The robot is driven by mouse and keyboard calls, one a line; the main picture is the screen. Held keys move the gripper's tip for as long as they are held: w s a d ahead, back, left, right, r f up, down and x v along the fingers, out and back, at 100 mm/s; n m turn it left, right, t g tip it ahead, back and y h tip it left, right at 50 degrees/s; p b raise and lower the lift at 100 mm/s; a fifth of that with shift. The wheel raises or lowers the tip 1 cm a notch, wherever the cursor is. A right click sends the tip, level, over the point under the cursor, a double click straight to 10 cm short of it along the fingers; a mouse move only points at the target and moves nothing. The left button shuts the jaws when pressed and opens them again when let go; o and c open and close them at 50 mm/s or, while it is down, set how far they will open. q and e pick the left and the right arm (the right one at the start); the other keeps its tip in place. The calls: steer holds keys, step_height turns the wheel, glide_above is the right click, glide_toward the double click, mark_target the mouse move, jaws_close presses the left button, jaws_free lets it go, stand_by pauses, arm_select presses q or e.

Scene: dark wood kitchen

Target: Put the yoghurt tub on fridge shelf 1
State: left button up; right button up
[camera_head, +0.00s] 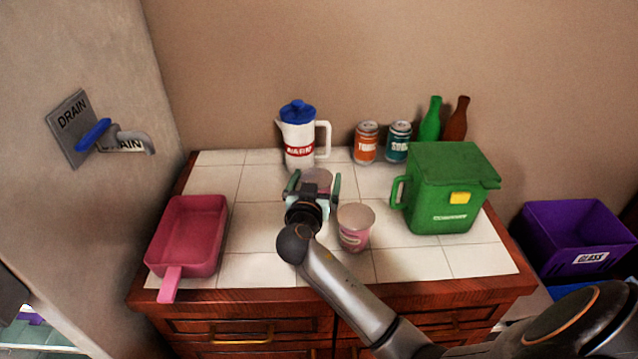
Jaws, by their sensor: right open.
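A pink yoghurt tub (354,236) with a pale top stands upright on the tiled counter, just right of my right gripper. My left gripper is not in view. No fridge shelf can be made out for certain.
A white jug (299,146) with a blue lid stands behind the gripper. Cans, bottles and a green caddy (440,190) stand at the back and right. A pink pan (187,238) lies at left. A purple bin (573,238) is off the counter's right side.

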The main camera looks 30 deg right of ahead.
steer(key=shift+w+d+f, duration=0.1)
steer(key=shift+w+d, duration=0.05)
steer(key=shift+d, duration=0.05)
steer(key=shift+a, duration=0.1)
steer(key=shift+c, duration=0.6)
steer(key=c, duration=1)
steer(key=shift+c, duration=1.2)
steer(key=shift+r, duration=0.25)
